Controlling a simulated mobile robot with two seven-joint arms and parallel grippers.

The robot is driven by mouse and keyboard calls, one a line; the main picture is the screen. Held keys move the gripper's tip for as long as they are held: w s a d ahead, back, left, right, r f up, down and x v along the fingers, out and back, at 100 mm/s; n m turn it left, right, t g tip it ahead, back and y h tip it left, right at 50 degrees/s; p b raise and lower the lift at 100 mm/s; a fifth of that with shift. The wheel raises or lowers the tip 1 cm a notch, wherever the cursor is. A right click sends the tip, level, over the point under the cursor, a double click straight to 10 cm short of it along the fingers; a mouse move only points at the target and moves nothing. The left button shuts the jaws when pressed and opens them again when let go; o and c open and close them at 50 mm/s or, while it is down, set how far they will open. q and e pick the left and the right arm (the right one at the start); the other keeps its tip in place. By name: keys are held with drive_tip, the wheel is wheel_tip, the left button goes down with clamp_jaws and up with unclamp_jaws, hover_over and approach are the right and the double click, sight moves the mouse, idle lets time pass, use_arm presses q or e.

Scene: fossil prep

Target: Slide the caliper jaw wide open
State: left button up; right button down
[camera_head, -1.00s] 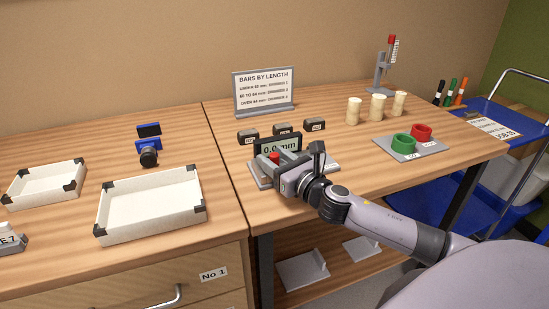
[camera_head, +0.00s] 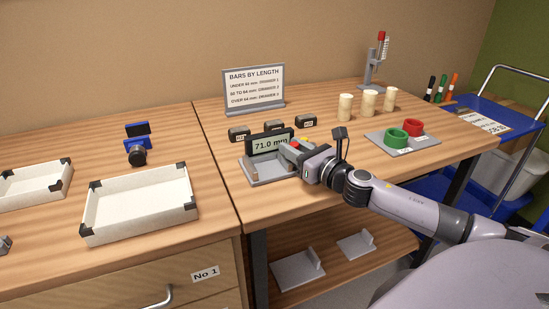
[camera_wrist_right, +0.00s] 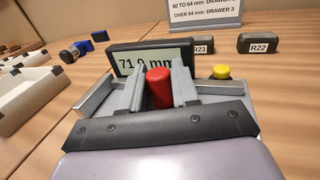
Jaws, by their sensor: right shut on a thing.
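The caliper (camera_head: 262,170) is a grey base on the right-hand table, with a dark display (camera_head: 269,143) behind it reading 71.0 mm. My right gripper (camera_head: 290,149) is at the right part of the caliper. In the right wrist view my right gripper (camera_wrist_right: 157,85) has its two fingers either side of a red knob (camera_wrist_right: 158,88), shut on it. A yellow button (camera_wrist_right: 221,72) shows to the right of the fingers. The left part of the caliper base is bare. The gripper hides part of the slide. My left gripper is not in view.
Several dark labelled bars (camera_head: 274,127) lie behind the display, in front of a sign (camera_head: 254,90). Cream cylinders (camera_head: 369,102) and a grey tray with green and red rings (camera_head: 397,138) stand to the right. White trays (camera_head: 140,205) are on the left table.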

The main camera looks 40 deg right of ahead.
drive_tip(key=shift+s+d, duration=0.2)
drive_tip(key=shift+d, duration=0.55)
drive_tip(key=c, duration=1)
unclamp_jaws()
drive_tip(key=shift+s, duration=0.1)
drive_tip(key=shift+s+f+b, duration=0.1)
drive_tip(key=shift+s+b, duration=0.2)
drive_tip(key=shift+s, duration=1.05)
drive_tip(key=shift+s+d, duration=0.2)
drive_tip(key=shift+s, duration=1.95)
